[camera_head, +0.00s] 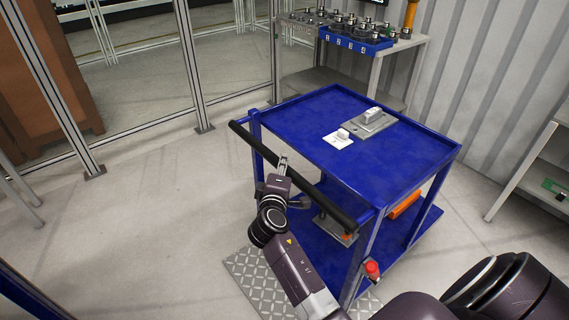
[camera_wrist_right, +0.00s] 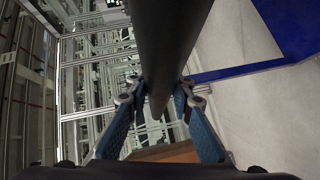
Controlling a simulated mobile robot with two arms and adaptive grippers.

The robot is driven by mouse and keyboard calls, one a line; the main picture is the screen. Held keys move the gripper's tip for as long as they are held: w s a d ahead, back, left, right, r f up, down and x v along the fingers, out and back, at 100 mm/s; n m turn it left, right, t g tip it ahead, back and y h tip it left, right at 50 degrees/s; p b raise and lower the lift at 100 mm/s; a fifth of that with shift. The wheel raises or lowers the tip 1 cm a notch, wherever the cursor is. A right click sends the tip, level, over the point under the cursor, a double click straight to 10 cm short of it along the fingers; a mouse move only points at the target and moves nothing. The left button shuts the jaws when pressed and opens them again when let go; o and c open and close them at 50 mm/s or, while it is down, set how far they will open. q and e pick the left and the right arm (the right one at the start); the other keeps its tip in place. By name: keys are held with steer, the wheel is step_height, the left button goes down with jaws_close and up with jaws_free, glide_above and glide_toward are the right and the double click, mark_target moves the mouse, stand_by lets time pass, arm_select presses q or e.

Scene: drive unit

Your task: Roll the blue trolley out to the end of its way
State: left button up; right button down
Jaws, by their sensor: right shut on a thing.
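The blue trolley (camera_head: 395,150) stands on the concrete floor in the middle of the head view. It has a top tray, a lower shelf and a black push handle (camera_head: 325,198) along its left side. My right gripper (camera_head: 283,166) is at this handle, left of its middle. In the wrist view the handle (camera_wrist_right: 165,50) runs between the two blue fingers (camera_wrist_right: 158,108), and the gripper is shut on it. The fingertips are partly hidden in the head view. My left gripper is in neither view.
A grey fixture (camera_head: 370,123) and a small white piece (camera_head: 339,138) lie on the trolley's top. A checkered metal plate (camera_head: 252,275) lies on the floor at its near side. A parts table (camera_head: 345,45) stands behind, a shelf (camera_head: 535,170) at right. Floor left of the trolley is clear.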

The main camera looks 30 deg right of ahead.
steer(key=shift+a+f, duration=0.1)
steer(key=shift+a, duration=0.1)
steer(key=c, duration=1.7)
jaws_free()
steer(key=shift+a, duration=0.1)
steer(key=shift+o, duration=0.2)
steer(key=v, duration=0.7)
steer(key=shift+s, duration=0.2)
steer(key=shift+a, duration=0.1)
